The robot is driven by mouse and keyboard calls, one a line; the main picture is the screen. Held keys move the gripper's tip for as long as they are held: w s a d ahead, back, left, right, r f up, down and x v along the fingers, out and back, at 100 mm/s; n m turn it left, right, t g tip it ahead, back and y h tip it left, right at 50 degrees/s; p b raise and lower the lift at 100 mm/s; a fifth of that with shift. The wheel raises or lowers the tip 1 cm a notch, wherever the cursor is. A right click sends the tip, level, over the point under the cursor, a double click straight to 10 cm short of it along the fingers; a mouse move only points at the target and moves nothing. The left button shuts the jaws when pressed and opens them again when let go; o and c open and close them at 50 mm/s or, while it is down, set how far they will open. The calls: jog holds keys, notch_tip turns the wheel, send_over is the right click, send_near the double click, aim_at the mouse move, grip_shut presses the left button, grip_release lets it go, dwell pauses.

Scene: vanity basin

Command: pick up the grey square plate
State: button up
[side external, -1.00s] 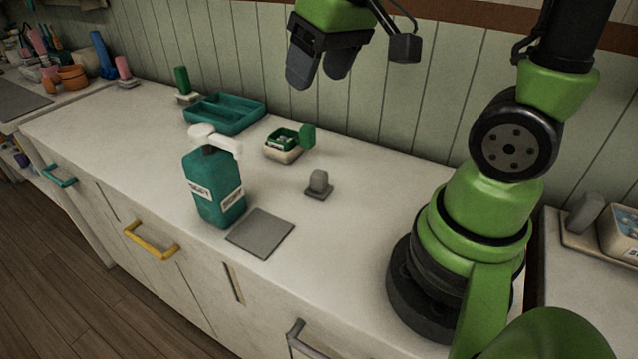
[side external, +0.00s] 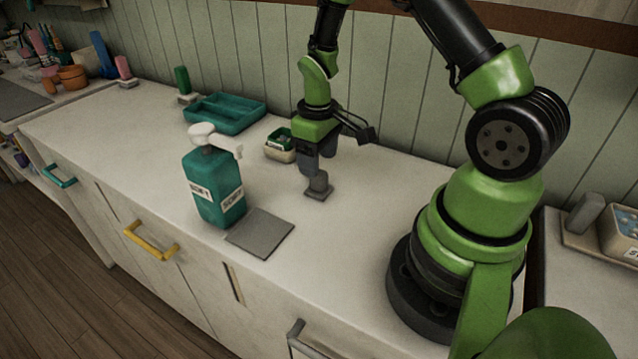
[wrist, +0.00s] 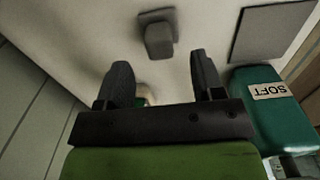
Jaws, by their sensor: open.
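A thin grey square plate (side external: 260,233) lies flat on the white counter near its front edge, beside the teal soap bottle (side external: 217,190). In the wrist view the flat plate (wrist: 272,32) is at the upper right, cut off by the frame. A separate grey piece, a rounded knob on a small square base (side external: 318,188), stands behind and right of it; it also shows in the wrist view (wrist: 157,36). My gripper (side external: 315,163) is open and empty, low over the counter close to the knob. In the wrist view its fingers (wrist: 160,72) point towards the knob, which appears beyond their tips.
The tall soap bottle with a white pump stands left of the flat plate. A small open green-and-cream box (side external: 280,146) is just left of my gripper. A teal divided tray (side external: 225,113) lies further back. The counter right of the knob is clear.

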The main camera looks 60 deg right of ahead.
aim_at(319, 182)
notch_tip(319, 182, down, 5)
jog(key=shift+s+f, duration=0.1)
jog(key=shift+c, duration=0.3)
grip_shut()
